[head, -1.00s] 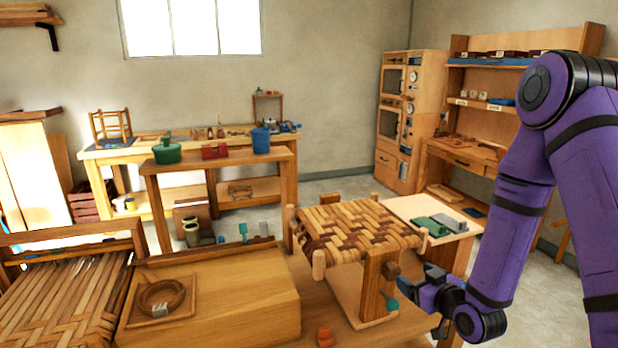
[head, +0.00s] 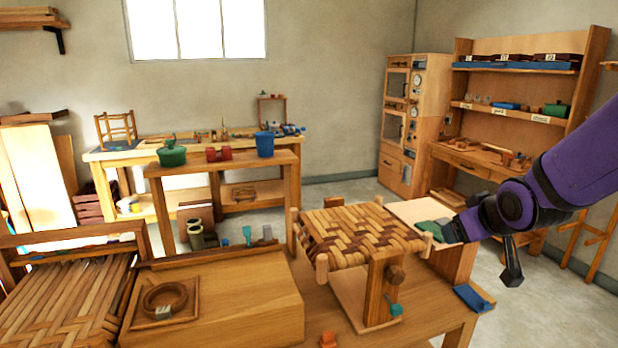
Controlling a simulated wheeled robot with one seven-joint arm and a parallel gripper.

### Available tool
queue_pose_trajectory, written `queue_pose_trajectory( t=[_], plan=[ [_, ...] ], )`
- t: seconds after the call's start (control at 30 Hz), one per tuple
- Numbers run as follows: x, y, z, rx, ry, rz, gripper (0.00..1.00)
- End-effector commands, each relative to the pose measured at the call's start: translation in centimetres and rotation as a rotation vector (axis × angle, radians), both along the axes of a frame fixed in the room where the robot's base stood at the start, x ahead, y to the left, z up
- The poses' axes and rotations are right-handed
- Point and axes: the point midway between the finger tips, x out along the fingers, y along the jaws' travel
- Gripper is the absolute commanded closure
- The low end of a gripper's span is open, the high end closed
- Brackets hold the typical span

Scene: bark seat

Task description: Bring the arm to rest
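My purple arm comes in from the right edge of the head view. My gripper (head: 482,256) hangs at its end, past the right side of the woven stool. Its two dark fingers are spread apart, with nothing seen between them. One finger points left over the pale board and overlaps the green blocks there; the other hangs down in front of the floor. I cannot tell whether the left finger touches anything.
The woven-seat stool (head: 360,236) stands on the wooden workbench (head: 425,318). A blue block (head: 473,297) lies at the bench's right edge. Green blocks (head: 432,229) lie on the pale board (head: 408,211). A shelf unit (head: 520,85) stands behind my arm. Open floor (head: 545,318) shows at lower right.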

Motion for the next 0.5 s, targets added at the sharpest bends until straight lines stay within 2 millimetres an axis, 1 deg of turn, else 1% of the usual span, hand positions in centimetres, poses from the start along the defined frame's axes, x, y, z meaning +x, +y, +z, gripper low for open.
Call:
queue_pose_trajectory(
  t=[0.03, 0.2, 0.37, 0.5],
  plan=[
    [-1.1, 0.0, 1.3, 0.003, 0.012, -0.017, 0.22],
    [-5.1, -0.2, 4.2, 0.024, 0.089, -0.083, 0.22],
    [-9.5, -0.2, 6.5, 0.056, 0.162, -0.136, 0.22],
    [-13.7, 0.1, 8.2, 0.092, 0.227, -0.174, 0.22]
  ],
)
